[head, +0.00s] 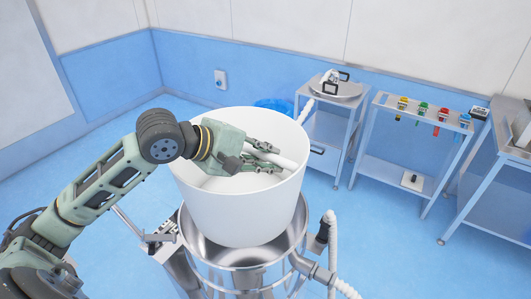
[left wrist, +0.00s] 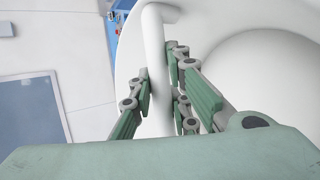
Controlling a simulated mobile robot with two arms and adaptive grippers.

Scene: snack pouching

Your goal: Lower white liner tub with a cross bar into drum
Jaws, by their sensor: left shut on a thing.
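The white liner tub (head: 240,208) is upright over the steel drum (head: 262,262), with most of its wall showing above the drum's rim. Whether the tub's bottom is inside the drum's mouth is hard to tell. The tub's white cross bar (head: 287,161) runs across its opening. My left gripper (head: 265,157) is shut on the cross bar, inside the tub's mouth. In the left wrist view the bar (left wrist: 153,60) passes between the green fingers (left wrist: 165,88). My right gripper is not in view.
A steel stand with a round lid (head: 335,88) is behind the drum. A rack with several coloured hanging items (head: 421,108) stands to its right. A blue round container (head: 275,105) is behind the tub. A white hose (head: 333,245) runs beside the drum. Blue floor lies open at right.

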